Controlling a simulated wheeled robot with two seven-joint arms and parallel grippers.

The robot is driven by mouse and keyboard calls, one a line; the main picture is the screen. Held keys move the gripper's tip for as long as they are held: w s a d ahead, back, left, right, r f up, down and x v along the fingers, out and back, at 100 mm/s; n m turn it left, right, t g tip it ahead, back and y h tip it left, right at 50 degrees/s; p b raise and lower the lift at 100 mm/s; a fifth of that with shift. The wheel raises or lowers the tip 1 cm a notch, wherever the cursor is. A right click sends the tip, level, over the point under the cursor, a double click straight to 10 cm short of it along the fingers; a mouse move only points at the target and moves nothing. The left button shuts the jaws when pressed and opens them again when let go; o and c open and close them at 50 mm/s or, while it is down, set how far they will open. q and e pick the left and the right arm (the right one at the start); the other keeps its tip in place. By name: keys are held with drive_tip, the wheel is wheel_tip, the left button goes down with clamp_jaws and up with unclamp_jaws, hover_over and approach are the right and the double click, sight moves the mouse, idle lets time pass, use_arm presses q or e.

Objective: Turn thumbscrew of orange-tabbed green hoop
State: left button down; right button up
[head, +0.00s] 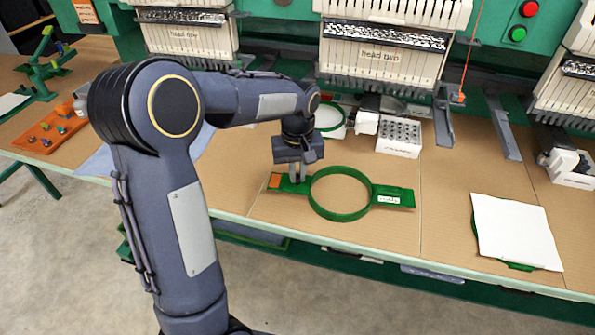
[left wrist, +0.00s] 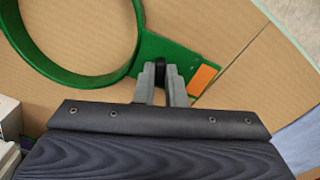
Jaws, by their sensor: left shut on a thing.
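The green hoop (head: 342,217) lies flat on the tan tabletop in front of the head two machine. Its orange tab (head: 274,181) is on the left arm of its bracket, and it also shows in the left wrist view (left wrist: 202,80). My left gripper (head: 297,179) points down at that bracket arm, between the orange tab and the ring. In the left wrist view its two grey fingers are shut on a small black thumbscrew (left wrist: 160,72) beside the ring. The fingers hide part of the thumbscrew. My right gripper is in no view.
A white box of bobbins (head: 399,138) and another hoop with white cloth (head: 329,118) stand behind. White cloth on a green hoop (head: 515,231) lies at the right. An orange tray (head: 50,130) is far left. The table between the hoops is clear.

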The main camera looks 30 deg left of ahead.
sight(298, 176)
use_arm(q)
drive_tip(key=c, duration=1.5)
unclamp_jaws()
wheel_tip(298, 176, up, 8)
drive_tip(key=shift+f+p, duration=0.1)
drive_tip(key=shift+p, duration=0.35)
